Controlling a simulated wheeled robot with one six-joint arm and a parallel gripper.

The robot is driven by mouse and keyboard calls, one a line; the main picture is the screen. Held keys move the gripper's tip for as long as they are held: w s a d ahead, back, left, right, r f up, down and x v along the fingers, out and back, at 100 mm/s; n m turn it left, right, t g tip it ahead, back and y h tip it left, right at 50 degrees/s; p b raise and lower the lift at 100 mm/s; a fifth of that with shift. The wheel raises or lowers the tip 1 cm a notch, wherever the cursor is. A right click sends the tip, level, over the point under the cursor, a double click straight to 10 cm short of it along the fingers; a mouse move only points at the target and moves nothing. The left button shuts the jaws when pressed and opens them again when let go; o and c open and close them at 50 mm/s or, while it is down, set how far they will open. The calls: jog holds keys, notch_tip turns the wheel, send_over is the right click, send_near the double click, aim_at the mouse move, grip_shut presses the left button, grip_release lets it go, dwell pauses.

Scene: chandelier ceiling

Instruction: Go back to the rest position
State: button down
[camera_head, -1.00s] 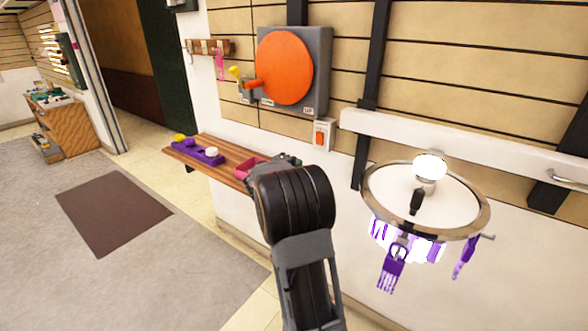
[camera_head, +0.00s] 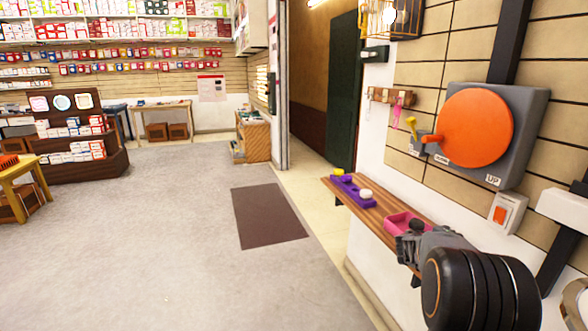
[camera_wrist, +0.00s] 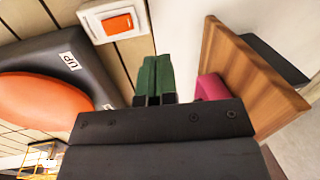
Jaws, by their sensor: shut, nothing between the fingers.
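My gripper (camera_head: 414,230) is at the lower right in the head view, at the near end of the wooden wall shelf (camera_head: 372,218), partly hidden by my dark wrist. In the wrist view its green-tipped fingers (camera_wrist: 153,78) are together with nothing between them. A pink tray (camera_head: 398,219) sits on the shelf beside the gripper; part of it shows in the wrist view (camera_wrist: 210,88). I cannot tell whether the gripper touches the tray or shelf.
A purple holder (camera_head: 352,190) lies on the shelf. The grey floor (camera_head: 180,235) at left is clear.

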jog(key=s+a+f+m+g+y+p, duration=0.1)
jog(key=s+a+f+g+y+p, duration=0.1)
jog(key=s+a+y, duration=0.25)
jog(key=s+a+f+m+g+y+p, duration=0.1)
jog(key=s+a+f+g+y, duration=0.15)
jog(key=s+a, duration=0.35)
jog(key=s+a+r+t+y+p, duration=0.1)
jog(key=s+a+r+y+p, duration=0.2)
jog(key=a, duration=0.4)
jog(key=s+a+r+t+y+p, duration=0.2)
jog(key=s+a+r+y+p, duration=0.1)
jog(key=a+r, duration=0.3)
jog(key=s+a+r+m+t+y+p, duration=0.1)
jog(key=s+a+r+p, duration=0.3)
jog(key=a, duration=0.6)
jog(key=shift+r+t+y, duration=0.2)
jog(key=shift+t+y, duration=0.35)
jog(key=shift+y, duration=0.35)
